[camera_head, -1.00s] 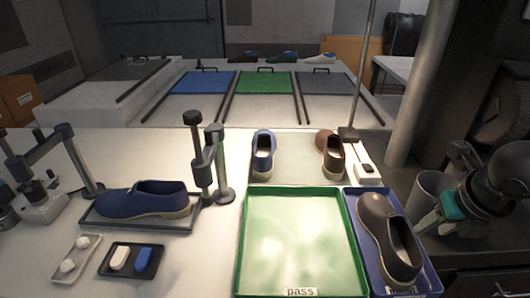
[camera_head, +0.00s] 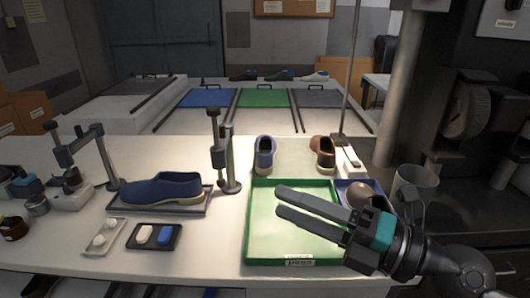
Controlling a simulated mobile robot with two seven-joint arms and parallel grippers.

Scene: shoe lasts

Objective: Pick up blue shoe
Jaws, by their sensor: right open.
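A blue shoe (camera_head: 162,187) with a pale sole lies on a dark tray (camera_head: 205,204) at the left of the table, toe to the left. A second, smaller-looking blue shoe (camera_head: 264,156) stands farther back, left of a brown shoe (camera_head: 322,154) on a pale mat (camera_head: 293,160). My right gripper (camera_head: 278,201) reaches in from the right over the green tray, fingers apart and pointing left. Nothing is between the fingers. It is apart from both blue shoes. My left gripper is not in view.
The green tray (camera_head: 262,250) labelled "pass" is empty. A blue tray (camera_head: 344,186) with a dark brown shoe (camera_head: 366,197) is partly hidden by my right arm. Upright stands (camera_head: 229,165) rise beside the left tray. A cup (camera_head: 414,186) stands at the right.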

